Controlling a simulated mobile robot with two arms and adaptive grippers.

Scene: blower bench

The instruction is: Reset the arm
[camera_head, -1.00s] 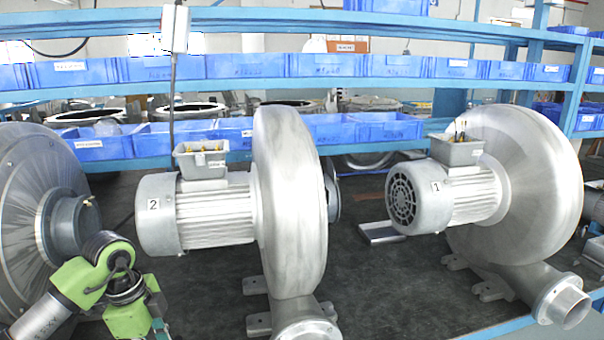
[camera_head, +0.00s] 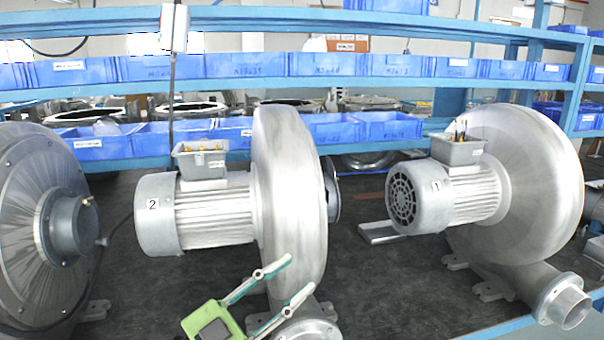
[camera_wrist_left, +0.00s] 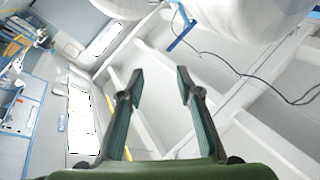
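My left gripper (camera_head: 298,276) reaches in from the bottom of the head view, green with its two fingers spread. It is open and empty, in front of the lower part of the middle blower (camera_head: 290,200), the one with the motor numbered 2. I cannot tell whether it touches the blower's outlet. In the left wrist view the same two fingers (camera_wrist_left: 158,82) stand apart with nothing between them. My right gripper is not in view.
The blower numbered 1 (camera_head: 515,180) stands at the right and another blower (camera_head: 30,220) at the left on the dark bench top (camera_head: 385,275). Behind is a blue shelf with several blue bins (camera_head: 245,66). A small metal tray (camera_head: 380,232) lies between the numbered blowers.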

